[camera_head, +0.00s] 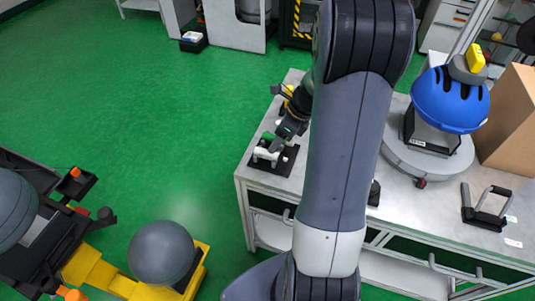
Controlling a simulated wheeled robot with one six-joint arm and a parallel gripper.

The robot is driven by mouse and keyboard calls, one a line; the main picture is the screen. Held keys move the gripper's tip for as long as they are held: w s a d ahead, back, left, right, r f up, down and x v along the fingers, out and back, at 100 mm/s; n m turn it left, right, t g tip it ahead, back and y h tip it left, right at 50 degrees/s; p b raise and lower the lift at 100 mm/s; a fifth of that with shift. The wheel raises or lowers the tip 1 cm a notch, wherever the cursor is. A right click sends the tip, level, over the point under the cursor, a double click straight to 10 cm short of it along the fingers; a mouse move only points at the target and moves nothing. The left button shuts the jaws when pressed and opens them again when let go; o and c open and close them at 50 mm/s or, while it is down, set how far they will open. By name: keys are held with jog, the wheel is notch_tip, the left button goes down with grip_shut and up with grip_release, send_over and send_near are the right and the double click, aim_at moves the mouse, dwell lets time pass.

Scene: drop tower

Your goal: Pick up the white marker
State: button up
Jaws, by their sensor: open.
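My gripper (276,143) is at the left end of the grey workbench, pointing down over a small black plate. Its jaws are small in view and open. A short white piece (264,154) lies at the plate, just below the gripper tips; it may be the white marker, but it is too small to be sure. I cannot tell whether the jaws touch it or stand around it. The black plate (286,166) lies near the bench's left edge. My arm crosses the middle of the view and hides part of the bench.
On the workbench (395,207), a blue helmet (451,103) sits on a round grey stand, with a cardboard box (510,118) behind it at the right. A black piece with grey handles (485,208) lies near the front. A grey sphere (161,252) stands at lower left.

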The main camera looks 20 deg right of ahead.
aim_at(261, 152)
jog(key=x, duration=0.4)
jog(key=shift+a+f, duration=0.25)
jog(key=shift+f, duration=0.05)
jog(key=c, duration=0.9)
